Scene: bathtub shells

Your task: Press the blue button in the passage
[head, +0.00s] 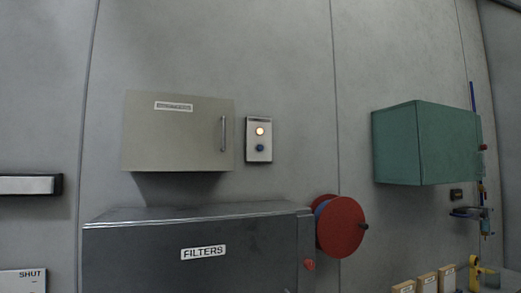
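The blue button (260,148) is a small round knob on the lower part of a pale, upright panel (251,155) fixed to the grey wall in the head view. A dark label strip runs along the panel's top edge. Neither of my grippers shows in the head view.
A beige cabinet (175,135) with a vertical handle is left of the panel. Below is a dark FILTERS box (150,245), with a red reel (341,227) at its right. A green box (420,145) projects at right. The wall between panel and green box is bare.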

